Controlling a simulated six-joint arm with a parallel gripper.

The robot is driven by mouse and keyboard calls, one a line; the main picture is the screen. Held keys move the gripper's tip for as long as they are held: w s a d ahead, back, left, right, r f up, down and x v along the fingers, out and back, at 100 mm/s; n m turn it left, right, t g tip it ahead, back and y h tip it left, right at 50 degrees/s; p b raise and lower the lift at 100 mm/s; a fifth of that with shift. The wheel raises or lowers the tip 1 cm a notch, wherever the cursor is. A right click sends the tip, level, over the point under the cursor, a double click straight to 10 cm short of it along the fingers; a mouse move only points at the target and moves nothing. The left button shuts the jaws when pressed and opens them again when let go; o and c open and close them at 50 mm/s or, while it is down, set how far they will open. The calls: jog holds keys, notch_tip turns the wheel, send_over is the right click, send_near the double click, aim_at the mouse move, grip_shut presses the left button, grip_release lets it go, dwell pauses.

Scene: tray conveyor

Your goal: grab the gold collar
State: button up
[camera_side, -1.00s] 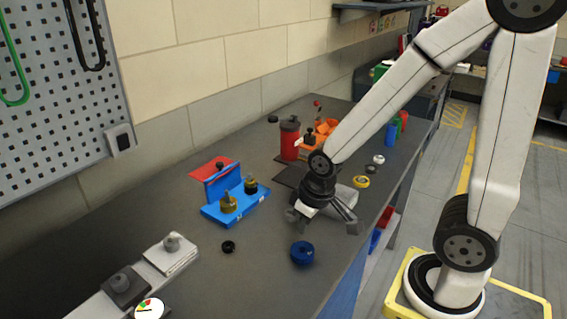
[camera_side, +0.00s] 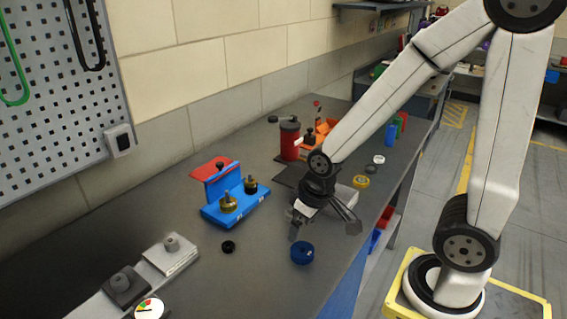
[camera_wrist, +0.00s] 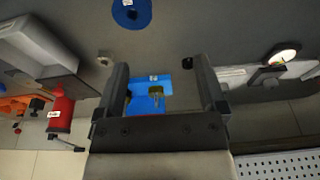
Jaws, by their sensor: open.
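A gold, ring-shaped collar (camera_side: 361,182) lies flat on the dark bench in the side view, behind and right of my gripper (camera_side: 323,223). It is apart from the fingers, and I cannot make it out in the wrist view. My gripper is open and empty above the bench, its fingers pointing down. In the wrist view my gripper (camera_wrist: 162,82) shows two spread fingers, with a blue stand framed between them in the distance.
The blue stand (camera_side: 232,210) carries brass parts with black knobs. A blue ring (camera_side: 302,253) lies close to my fingers; a black ring (camera_side: 228,247) lies left. A white ring (camera_side: 378,159) lies beyond the gold collar.

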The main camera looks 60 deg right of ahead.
jog(key=f+m, duration=0.1)
jog(key=m, duration=0.1)
jog(key=m+t+y, duration=0.3)
jog(key=m+t, duration=0.8)
jog(key=m, duration=2)
send_near(250, 182)
jog(key=shift+w+a, duration=0.35)
jog(key=shift+a, duration=0.05)
jog(key=shift+w+d+m+h, duration=0.1)
jog(key=shift+d+m+h, duration=0.2)
jog(key=shift+d, duration=0.2)
jog(key=shift+x, duration=1.25)
jog(key=shift+f, duration=0.1)
